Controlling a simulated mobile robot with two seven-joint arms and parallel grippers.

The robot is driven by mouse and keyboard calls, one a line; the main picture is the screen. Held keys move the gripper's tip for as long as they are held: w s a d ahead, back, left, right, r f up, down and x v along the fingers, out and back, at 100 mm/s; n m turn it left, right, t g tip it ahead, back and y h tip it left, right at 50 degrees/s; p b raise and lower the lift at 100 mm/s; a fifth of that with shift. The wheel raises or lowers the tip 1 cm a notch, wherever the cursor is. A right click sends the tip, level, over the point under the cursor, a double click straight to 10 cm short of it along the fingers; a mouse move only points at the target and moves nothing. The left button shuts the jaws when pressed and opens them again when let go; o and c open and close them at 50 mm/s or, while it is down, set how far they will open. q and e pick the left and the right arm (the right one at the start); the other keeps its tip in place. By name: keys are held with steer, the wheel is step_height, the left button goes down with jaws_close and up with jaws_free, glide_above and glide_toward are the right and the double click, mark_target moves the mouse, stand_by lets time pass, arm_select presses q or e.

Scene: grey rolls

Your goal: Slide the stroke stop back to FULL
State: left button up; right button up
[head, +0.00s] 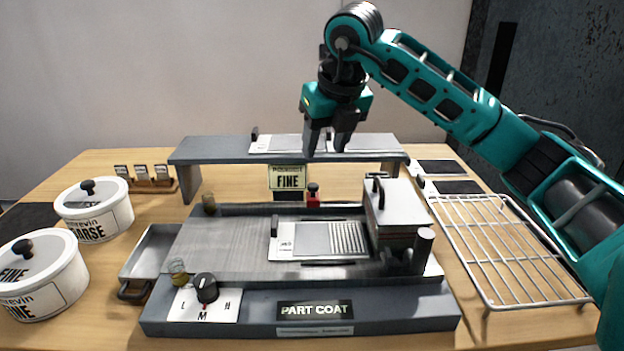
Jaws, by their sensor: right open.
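A small red block with a black knob (313,196), which looks like the stroke stop, sits at the back edge of the coating machine (210,245), right of the FINE sign. No FULL mark is readable there. A plate on the machine's front reads PART COAT (315,310). My right gripper (327,152) is open and empty, pointing down above and behind the red block, in front of the raised shelf in the picture. It touches nothing that I can see. My left gripper is not in view.
The shelf (215,149) spans the back of the machine. A FINE sign (290,178) stands left of the red block. A metal carriage (397,207) is on the bed's right, beside a patterned plate (330,240). A wire rack (510,245) lies right; lidded pots (95,212) stand left.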

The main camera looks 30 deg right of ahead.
mark_target(313, 185)
steer(key=b+x, duration=0.1)
steer(key=x, duration=0.9)
steer(key=shift+f, duration=0.15)
steer(key=c, duration=0.9)
jaws_close()
steer(key=shift+a, duration=0.1)
